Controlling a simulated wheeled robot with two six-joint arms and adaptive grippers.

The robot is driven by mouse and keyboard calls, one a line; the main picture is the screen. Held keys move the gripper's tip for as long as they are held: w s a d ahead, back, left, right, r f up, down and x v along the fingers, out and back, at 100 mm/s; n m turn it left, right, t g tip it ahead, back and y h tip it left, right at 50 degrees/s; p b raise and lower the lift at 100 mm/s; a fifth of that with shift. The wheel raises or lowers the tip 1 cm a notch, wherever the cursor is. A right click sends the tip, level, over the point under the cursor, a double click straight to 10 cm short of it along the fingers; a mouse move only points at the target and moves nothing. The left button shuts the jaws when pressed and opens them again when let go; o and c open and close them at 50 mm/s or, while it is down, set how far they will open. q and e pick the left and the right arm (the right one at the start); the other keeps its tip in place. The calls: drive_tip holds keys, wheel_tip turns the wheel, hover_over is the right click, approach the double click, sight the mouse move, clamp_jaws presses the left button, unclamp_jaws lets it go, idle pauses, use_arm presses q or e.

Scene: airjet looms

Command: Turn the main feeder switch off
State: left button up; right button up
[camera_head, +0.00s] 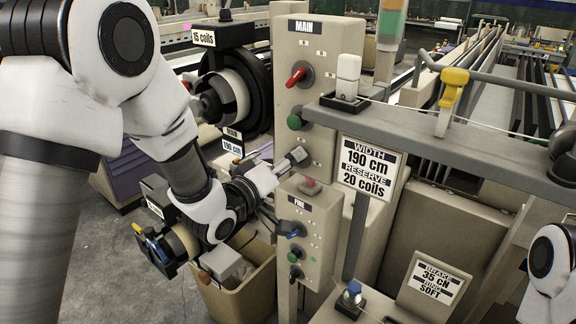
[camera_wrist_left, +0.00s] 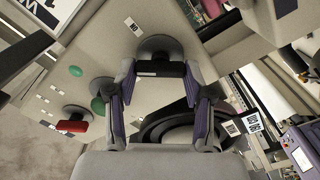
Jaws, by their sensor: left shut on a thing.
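The beige MAIN panel (camera_head: 327,50) stands near the middle of the head view. It carries a red switch (camera_head: 298,76) and a green knob (camera_head: 295,122). My left gripper (camera_head: 291,161) reaches its lower part from the left. In the left wrist view the fingers are shut on a black switch handle (camera_wrist_left: 158,69) with a round dark base. The handle lies crosswise between the fingertips. In the head view the gripper hides this switch. The red switch (camera_wrist_left: 73,126) and green knob (camera_wrist_left: 99,89) show to its left in the wrist view. My right gripper is out of view.
The lower panel (camera_head: 312,222) with blue and green knobs sits just below the left gripper. A black feeder drum (camera_head: 260,80) is close on the left. A grey rail (camera_head: 400,125) runs to the right. A bin (camera_head: 240,300) stands below.

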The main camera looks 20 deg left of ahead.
use_arm(q)
drive_tip(key=shift+a+n, duration=0.1)
drive_tip(key=shift+n, duration=3.8)
drive_tip(key=o, duration=0.9)
drive_tip(key=shift+o, duration=1.3)
drive_tip(key=shift+w, duration=0.1)
drive_tip(key=shift+w+f, duration=0.1)
drive_tip(key=shift+f, duration=0.05)
